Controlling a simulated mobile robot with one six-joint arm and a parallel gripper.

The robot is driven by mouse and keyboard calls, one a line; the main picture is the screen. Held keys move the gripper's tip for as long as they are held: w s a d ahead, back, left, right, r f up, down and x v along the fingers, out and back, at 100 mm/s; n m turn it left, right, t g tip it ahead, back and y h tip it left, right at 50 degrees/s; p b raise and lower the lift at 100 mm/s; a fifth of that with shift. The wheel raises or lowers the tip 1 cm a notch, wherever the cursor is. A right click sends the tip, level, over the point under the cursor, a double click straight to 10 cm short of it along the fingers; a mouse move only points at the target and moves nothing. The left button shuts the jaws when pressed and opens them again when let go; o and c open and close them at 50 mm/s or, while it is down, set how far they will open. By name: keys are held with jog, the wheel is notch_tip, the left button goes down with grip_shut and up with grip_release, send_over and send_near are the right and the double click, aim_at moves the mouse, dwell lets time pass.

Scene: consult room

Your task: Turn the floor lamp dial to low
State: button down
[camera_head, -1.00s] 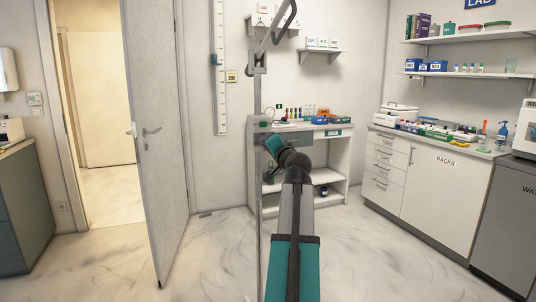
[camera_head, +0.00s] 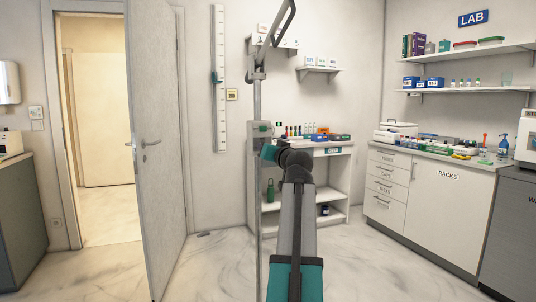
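The floor lamp (camera_head: 257,95) is a thin grey pole with a jointed arm at its top, standing ahead of me near the middle of the view. A small grey box (camera_head: 254,129) with a green spot sits partway up the pole. I cannot make out the dial or its setting. My arm reaches up from the bottom, and its teal end, my gripper (camera_head: 268,152), is just below and right of the box. The fingers are too small and hidden to tell whether they touch the lamp or are open.
A white shelf unit (camera_head: 335,172) with bottles and boxes on top stands behind the lamp. An open door (camera_head: 160,150) is on the left. White cabinets (camera_head: 445,210) and a grey appliance (camera_head: 511,235) line the right. The pale floor (camera_head: 370,265) is clear at front right.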

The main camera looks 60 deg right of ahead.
jog(key=shift+f, duration=0.15)
jog(key=c, duration=1.6)
grip_release()
jog(key=shift+o, duration=0.2)
jog(key=shift+s+a, duration=0.1)
jog(key=shift+s, duration=0.05)
jog(key=p+v, duration=0.2)
jog(key=v, duration=1.1)
jog(key=shift+s+a, duration=0.2)
